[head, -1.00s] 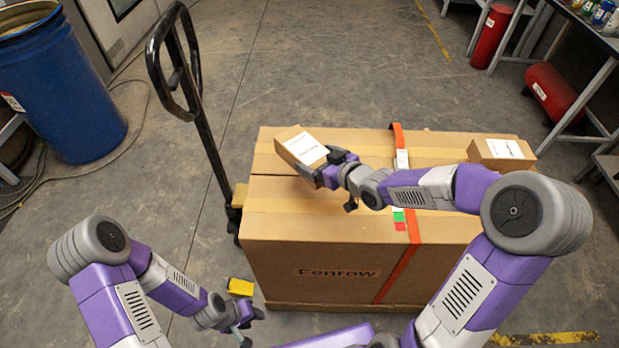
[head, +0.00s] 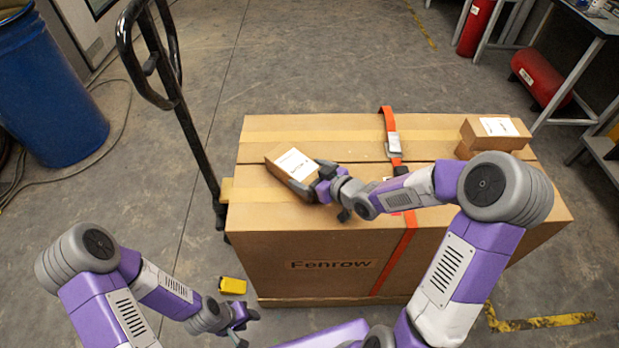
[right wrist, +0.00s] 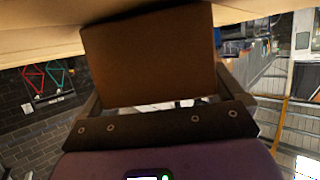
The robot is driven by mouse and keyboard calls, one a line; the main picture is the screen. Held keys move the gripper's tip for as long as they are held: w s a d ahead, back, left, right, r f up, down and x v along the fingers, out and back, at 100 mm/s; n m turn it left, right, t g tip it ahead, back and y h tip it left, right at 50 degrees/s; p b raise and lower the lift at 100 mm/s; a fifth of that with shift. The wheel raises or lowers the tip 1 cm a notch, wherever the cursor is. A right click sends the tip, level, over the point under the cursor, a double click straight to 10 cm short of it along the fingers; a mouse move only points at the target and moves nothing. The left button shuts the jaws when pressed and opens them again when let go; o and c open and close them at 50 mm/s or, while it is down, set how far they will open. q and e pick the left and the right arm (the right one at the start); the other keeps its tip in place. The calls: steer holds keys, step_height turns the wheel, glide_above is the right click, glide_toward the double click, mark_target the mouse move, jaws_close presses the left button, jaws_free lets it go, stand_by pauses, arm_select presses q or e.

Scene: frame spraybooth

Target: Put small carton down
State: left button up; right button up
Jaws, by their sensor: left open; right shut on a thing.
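The small carton (head: 291,166) is brown with a white label on top. My right gripper (head: 314,180) is shut on it from its right side. The carton is over the left part of the top of the big Fenrow carton (head: 330,225). In the right wrist view the small carton (right wrist: 150,62) fills the space between the fingers, with its upper edge close to a tan cardboard surface. I cannot tell whether it touches the big carton's top. My left gripper (head: 241,325) is open and empty, low in front of the big carton.
An orange strap (head: 391,135) with a buckle crosses the big carton. More small cartons (head: 499,130) sit at its right rear. A black pallet-truck handle (head: 190,120) rises at the left. A yellow block (head: 232,286) is at the front left. A blue drum (head: 45,100) stands far left.

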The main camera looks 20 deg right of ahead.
steer(key=shift+f, duration=0.1)
steer(key=o, duration=1)
steer(key=shift+f, duration=0.1)
steer(key=shift+o, duration=0.2)
